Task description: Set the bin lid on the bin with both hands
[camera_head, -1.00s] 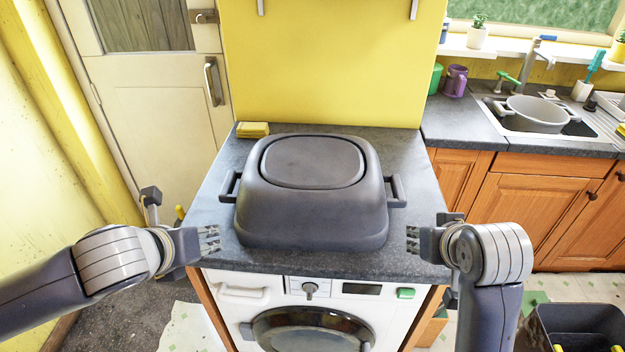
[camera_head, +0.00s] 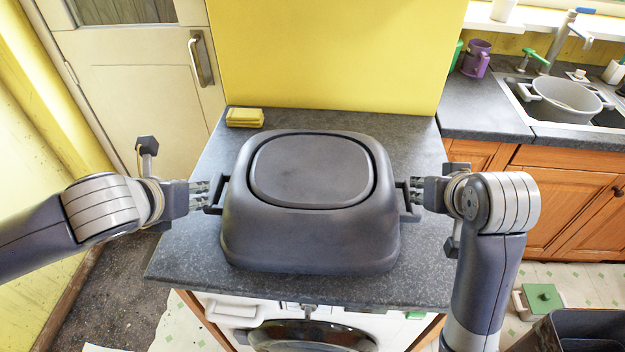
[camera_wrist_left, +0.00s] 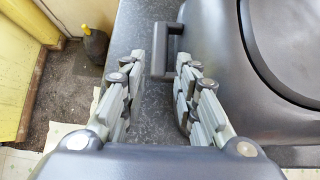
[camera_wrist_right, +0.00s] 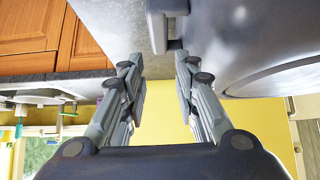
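The dark grey bin lid (camera_head: 310,225) rests on the worktop, with a handle on each side and a rounded panel on top. My left gripper (camera_head: 201,195) is at the left handle (camera_head: 214,194). In the left wrist view its fingers (camera_wrist_left: 157,72) are spread, with the handle (camera_wrist_left: 163,50) just ahead between the tips. My right gripper (camera_head: 416,190) is at the right handle (camera_head: 406,200). In the right wrist view its fingers (camera_wrist_right: 159,62) are spread, with the handle (camera_wrist_right: 170,20) near the tips. The dark bin (camera_head: 580,325) stands on the floor at the lower right, partly cut off.
The speckled worktop (camera_head: 180,255) sits above a white washing machine (camera_head: 265,325). A yellow sponge (camera_head: 244,117) lies behind the lid. A sink with a grey colander (camera_head: 565,98) is at the right. A green dustpan-like item (camera_head: 542,298) lies on the floor near the bin.

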